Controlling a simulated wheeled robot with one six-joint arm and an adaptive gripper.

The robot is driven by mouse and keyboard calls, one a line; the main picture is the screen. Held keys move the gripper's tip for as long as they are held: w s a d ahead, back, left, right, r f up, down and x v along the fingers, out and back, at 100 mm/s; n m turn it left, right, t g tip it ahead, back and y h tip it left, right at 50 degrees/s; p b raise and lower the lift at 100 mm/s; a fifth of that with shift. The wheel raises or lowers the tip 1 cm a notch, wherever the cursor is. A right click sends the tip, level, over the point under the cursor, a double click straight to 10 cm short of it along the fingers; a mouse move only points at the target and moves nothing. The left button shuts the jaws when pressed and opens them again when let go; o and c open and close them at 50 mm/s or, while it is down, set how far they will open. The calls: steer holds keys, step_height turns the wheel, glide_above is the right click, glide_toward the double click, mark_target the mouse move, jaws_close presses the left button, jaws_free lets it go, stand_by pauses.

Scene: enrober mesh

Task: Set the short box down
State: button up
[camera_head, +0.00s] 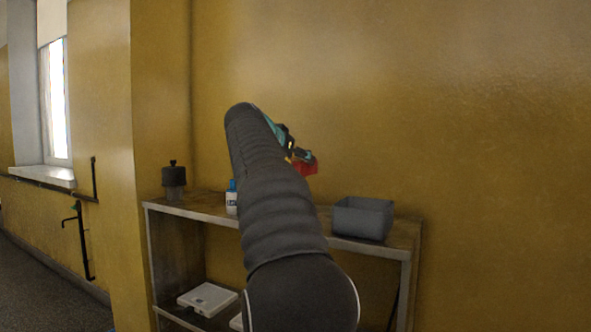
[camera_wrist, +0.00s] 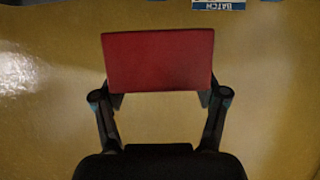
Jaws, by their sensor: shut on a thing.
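The short box (camera_wrist: 158,61) is red and sits between the two fingers of my gripper (camera_wrist: 160,95) in the wrist view. The gripper is shut on it. In the head view the red box (camera_head: 306,168) shows as a small patch beyond my arm, in front of the yellow wall and above the height of the shelf top. My gripper (camera_head: 297,153) is mostly hidden there behind my arm. The shelf unit (camera_head: 378,246) stands below, and its top is partly covered by my arm.
A grey open bin (camera_head: 362,219) stands on the shelf top at the right. A dark lidded pot (camera_head: 173,184) and a blue-and-white bottle (camera_head: 231,198) stand at the left. A white flat device (camera_head: 208,299) lies on the lower shelf. A label reading BATCH (camera_wrist: 218,4) shows in the wrist view.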

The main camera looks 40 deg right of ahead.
steer(key=shift+f, duration=1.15)
steer(key=shift+f+b, duration=0.3)
steer(key=shift+b, duration=0.2)
steer(key=o, duration=1.4)
steer(key=shift+c, duration=0.2)
steer(key=shift+a+r+p, duration=0.1)
steer(key=shift+r+p, duration=0.3)
steer(key=shift+r, duration=0.05)
steer(key=b+v, duration=0.1)
steer(key=v, duration=1)
steer(key=shift+s+a, duration=0.25)
steer(key=shift+a, duration=0.1)
